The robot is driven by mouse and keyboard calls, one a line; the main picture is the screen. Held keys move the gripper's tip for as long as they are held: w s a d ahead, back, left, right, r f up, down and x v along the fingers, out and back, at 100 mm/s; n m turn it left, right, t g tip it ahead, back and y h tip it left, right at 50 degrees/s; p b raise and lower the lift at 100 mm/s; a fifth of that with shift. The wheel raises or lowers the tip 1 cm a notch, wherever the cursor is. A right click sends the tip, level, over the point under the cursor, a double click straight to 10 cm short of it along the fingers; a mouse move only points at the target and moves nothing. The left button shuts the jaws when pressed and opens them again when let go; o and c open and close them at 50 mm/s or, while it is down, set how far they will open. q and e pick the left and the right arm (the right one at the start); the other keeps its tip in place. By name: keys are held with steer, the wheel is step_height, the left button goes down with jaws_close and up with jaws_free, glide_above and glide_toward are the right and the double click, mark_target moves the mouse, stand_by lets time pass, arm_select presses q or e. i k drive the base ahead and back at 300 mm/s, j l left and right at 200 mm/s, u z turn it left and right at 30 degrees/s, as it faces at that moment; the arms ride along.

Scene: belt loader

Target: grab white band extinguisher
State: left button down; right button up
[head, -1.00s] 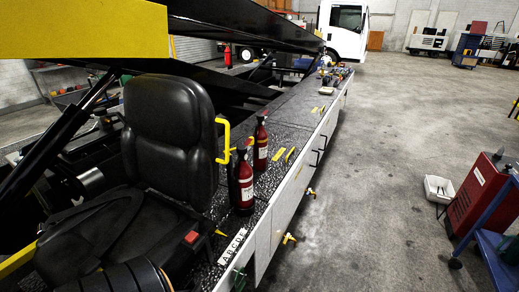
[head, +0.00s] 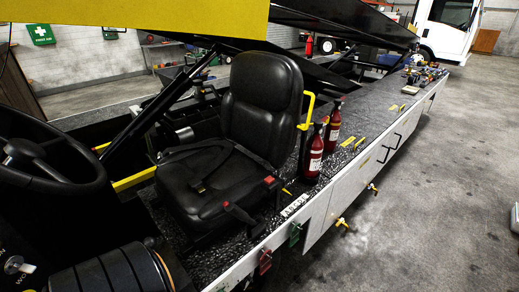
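Two red fire extinguishers with black tops stand upright on the dark speckled deck, just right of the black seat (head: 262,100). The nearer extinguisher (head: 314,152) shows a white patch on its body. The farther extinguisher (head: 333,125) stands close behind it and also shows a pale patch, partly hidden. At this size I cannot tell which patch is a full white band. Neither of my grippers is in view.
A yellow handrail (head: 307,110) rises between the seat and the extinguishers. Yellow and green fittings stick out along the white side panel (head: 318,215). A steering wheel (head: 50,150) is at the left. The grey floor (head: 440,210) at right is open.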

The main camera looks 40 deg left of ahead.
mark_target(315, 145)
steer(key=u, duration=1.5)
steer(key=l+u, duration=1.3)
steer(key=k+l+u, duration=0.15)
steer(key=l+u, duration=0.25)
steer(key=j, duration=0.1)
